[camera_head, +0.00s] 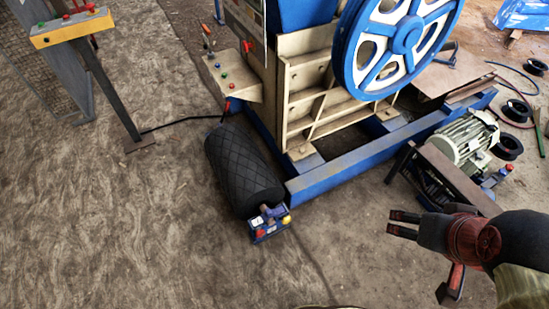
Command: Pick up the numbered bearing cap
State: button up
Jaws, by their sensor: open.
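I cannot clearly make out a numbered bearing cap in the head view. A small blue box-like item (268,224) with a white label, a red part and a yellow part sits on the ground at the lower end of a black quilted roll (243,170). Its markings are too small to read. My gripper (394,222) is at the lower right, pointing left, with its dark fingers apart and nothing visible between them. It is well to the right of the blue item, over bare ground.
The jaw crusher's blue frame (345,168) and blue flywheel (402,40) stand at the upper middle. A motor (465,140) and black cable reels (508,147) are at the right. A yellow control stand (72,28) is at the upper left. The lower left ground is clear.

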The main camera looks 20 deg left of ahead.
aim_at(269, 214)
jog(key=u, duration=1.15)
